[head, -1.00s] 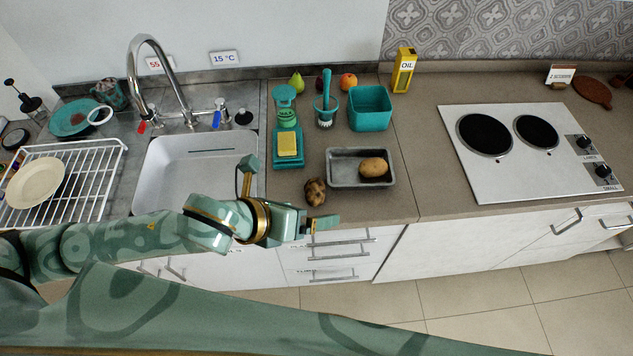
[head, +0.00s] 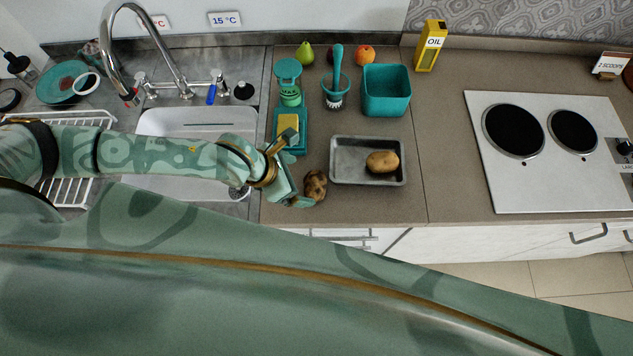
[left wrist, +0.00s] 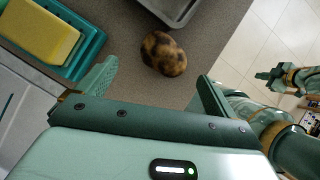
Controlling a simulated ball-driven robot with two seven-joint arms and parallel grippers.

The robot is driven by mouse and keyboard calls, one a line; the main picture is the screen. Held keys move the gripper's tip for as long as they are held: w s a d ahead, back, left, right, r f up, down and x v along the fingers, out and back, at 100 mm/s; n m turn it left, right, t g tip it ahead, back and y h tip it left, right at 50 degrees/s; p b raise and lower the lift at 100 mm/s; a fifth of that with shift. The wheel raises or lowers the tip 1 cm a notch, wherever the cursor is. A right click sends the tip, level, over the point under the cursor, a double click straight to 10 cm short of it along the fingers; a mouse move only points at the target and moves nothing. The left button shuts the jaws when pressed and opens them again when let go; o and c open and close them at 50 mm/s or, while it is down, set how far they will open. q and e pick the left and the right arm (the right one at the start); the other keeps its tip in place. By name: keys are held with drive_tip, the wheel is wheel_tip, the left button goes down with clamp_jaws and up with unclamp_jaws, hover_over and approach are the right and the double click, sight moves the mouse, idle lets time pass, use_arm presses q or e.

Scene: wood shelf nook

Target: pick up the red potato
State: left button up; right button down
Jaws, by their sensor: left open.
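A brown, dark-mottled potato (head: 315,186) lies on the counter left of the metal tray; it also shows in the left wrist view (left wrist: 163,54). No plainly red potato shows. A smoother yellow-brown potato (head: 382,161) lies in the tray (head: 345,176). My left gripper (head: 297,170) is open and empty, just left of the mottled potato. In the left wrist view that potato lies beyond the gap between the fingers (left wrist: 152,88), apart from both. My right gripper (left wrist: 272,78) shows small at the right of the left wrist view; its jaw state is unclear.
A teal stand with a yellow block (head: 288,125) is close behind my left gripper. A teal bin (head: 386,92) and brush holder (head: 336,88) stand behind the tray. The sink is left, the hob (head: 545,150) right. Counter between tray and hob is clear.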

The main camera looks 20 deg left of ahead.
use_arm(q)
drive_tip(key=shift+d+f, duration=0.25)
drive_tip(key=shift+f, duration=0.3)
drive_tip(key=x, duration=0.5)
drive_tip(key=shift+d+r+b, duration=0.15)
drive_tip(key=shift+d+b, duration=0.05)
drive_tip(key=shift+b, duration=0.1)
use_arm(e)
drive_tip(key=shift+w+d+f, duration=0.1)
drive_tip(key=shift+w+f, duration=0.2)
drive_tip(key=shift+w, duration=0.35)
use_arm(q)
drive_tip(key=shift+s, duration=0.1)
drive_tip(key=shift+c, duration=0.3)
drive_tip(key=c, duration=1)
drive_tip(key=shift+c, duration=0.2)
use_arm(e)
drive_tip(key=shift+w, duration=0.15)
use_arm(q)
drive_tip(key=shift+r, duration=0.15)
